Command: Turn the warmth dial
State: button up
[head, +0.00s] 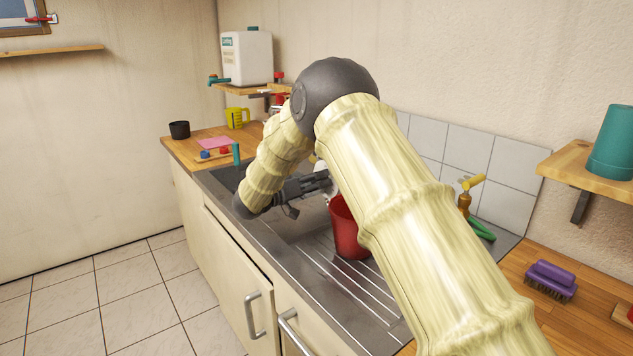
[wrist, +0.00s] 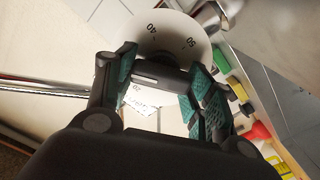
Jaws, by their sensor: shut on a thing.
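The warmth dial shows in the wrist view as a pale disc (wrist: 168,32) with the numbers 40 and 50 printed on it. Its dark knob (wrist: 160,78), with a white mark, sits between my fingers. My gripper (wrist: 164,72) is shut on the knob, one teal-padded finger on each side. In the head view my gripper (head: 326,183) reaches over the sink towards the back wall. My own arm hides most of the dial there.
A red bucket (head: 346,232) stands on the drainboard (head: 335,282) close to my gripper. A white jug (head: 246,57) with a tap sits on a shelf behind. A purple brush (head: 551,280) lies on the right counter, below a teal cup (head: 612,143).

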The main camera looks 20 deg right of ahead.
jog(key=shift+r+p, duration=0.1)
jog(key=shift+p, duration=0.2)
jog(key=n+p, duration=0.1)
jog(key=p, duration=0.2)
jog(key=shift+r+n, duration=0.1)
jog(key=shift+n, duration=0.3)
jog(key=n+p, duration=0.3)
jog(key=p, duration=0.1)
jog(key=n+p, duration=0.3)
jog(key=shift+f+n+p, duration=0.2)
jog(key=shift+n+p, duration=0.15)
jog(key=shift+n, duration=0.05)
jog(key=shift+f+n+p, duration=0.2)
jog(key=shift+n+p, duration=0.75)
jog(key=shift+n, duration=0.55)
jog(key=shift+f, duration=0.1)
jog(key=o, duration=1)
jog(key=shift+d, duration=0.1)
jog(key=shift+o, duration=0.2)
